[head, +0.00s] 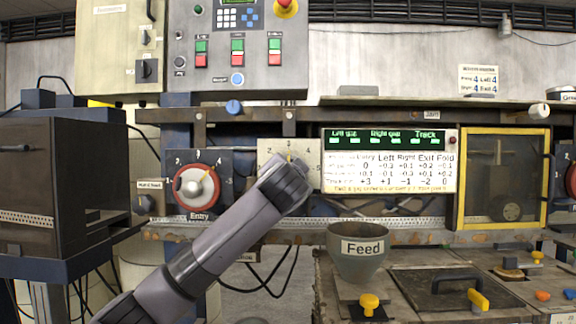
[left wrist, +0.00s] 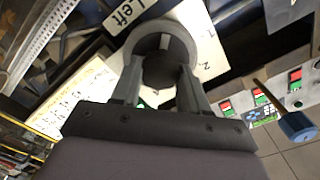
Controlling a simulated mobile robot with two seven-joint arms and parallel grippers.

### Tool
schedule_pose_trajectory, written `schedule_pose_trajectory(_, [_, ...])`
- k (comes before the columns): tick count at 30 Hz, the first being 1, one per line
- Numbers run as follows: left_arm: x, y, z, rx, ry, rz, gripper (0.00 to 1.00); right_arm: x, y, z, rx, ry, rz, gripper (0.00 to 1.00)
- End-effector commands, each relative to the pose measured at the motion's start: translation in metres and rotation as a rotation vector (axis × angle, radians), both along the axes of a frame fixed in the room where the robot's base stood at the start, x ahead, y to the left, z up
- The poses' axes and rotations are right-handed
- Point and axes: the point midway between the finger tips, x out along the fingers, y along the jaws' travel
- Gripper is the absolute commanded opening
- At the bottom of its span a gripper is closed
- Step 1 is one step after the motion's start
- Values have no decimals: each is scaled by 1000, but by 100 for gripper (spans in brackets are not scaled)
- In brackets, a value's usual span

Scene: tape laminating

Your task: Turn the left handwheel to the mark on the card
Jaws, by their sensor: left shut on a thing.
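The left handwheel's pale dial plate (head: 272,150) is on the machine front, with a 3 at its top and a 4 to the right. My left gripper (head: 290,172) covers the wheel in the head view. In the left wrist view, the dark, round left handwheel (left wrist: 163,40) sits beside a "Left" label (left wrist: 130,12). My left gripper (left wrist: 160,72) is shut on it, a finger on each side. Its exact pointer reading cannot be told. The small card (head: 479,79) on the back wall appears to read 4 for Left. My right gripper is not in view.
The red-rimmed Entry handwheel (head: 197,187) is just left of my arm. A lit display (head: 388,140) stands above a printed table (head: 390,172) to the right. A grey Feed bin (head: 358,262) stands below, and a yellow-framed window (head: 503,180) is further right.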

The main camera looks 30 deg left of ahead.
Motion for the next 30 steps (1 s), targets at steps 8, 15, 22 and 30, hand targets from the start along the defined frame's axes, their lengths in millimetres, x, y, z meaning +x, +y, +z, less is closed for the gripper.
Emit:
schedule_pose_trajectory(8, [0,0,4,224,140,-1,14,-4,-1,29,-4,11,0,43])
schedule_pose_trajectory(15, [0,-1,3,394,242,-2,14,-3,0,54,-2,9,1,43])
schedule_pose_trajectory(22, [0,-1,2,509,311,-3,14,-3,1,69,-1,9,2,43])
schedule_pose_trajectory(30, [0,-1,0,576,352,-2,14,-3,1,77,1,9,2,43])
